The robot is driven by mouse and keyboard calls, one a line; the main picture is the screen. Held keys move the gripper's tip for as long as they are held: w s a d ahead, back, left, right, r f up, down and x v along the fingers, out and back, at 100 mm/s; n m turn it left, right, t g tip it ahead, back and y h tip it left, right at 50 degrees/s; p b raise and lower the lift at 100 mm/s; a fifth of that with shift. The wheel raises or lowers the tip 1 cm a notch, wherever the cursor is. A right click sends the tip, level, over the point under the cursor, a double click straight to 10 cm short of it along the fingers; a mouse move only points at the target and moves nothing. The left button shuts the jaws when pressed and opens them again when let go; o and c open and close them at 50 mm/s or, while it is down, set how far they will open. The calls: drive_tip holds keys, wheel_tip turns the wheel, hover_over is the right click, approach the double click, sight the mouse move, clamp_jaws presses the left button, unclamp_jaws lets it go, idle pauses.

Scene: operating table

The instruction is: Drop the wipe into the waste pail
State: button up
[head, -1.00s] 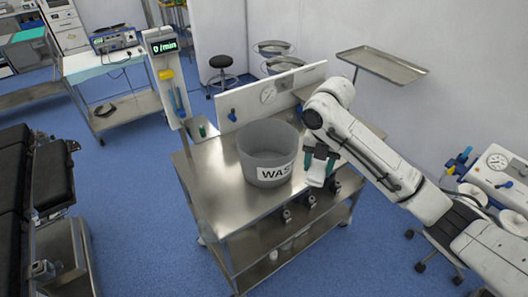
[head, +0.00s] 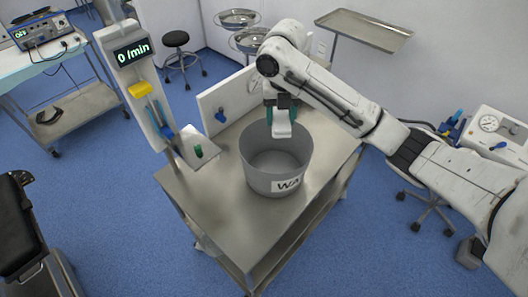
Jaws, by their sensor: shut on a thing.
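The grey waste pail (head: 268,183) stands upright on a steel cart top, its label partly showing on the front.
The steel cart top (head: 210,200) is clear at the front left. A post with a display reading 0/min (head: 133,52) stands at the left. A white back panel (head: 232,95) rises behind the pail. A tray on a stand (head: 362,30) is behind my arm.

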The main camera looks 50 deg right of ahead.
drive_tip(key=shift+w+f, duration=0.1)
drive_tip(key=shift+w, duration=0.1)
wheel_tip(320, 180, down, 6)
drive_tip(key=b, duration=0.3)
drive_tip(key=o, duration=1.2)
wheel_tip(320, 180, up, 11)
drive_tip(key=shift+r, duration=0.1)
idle(0.4)
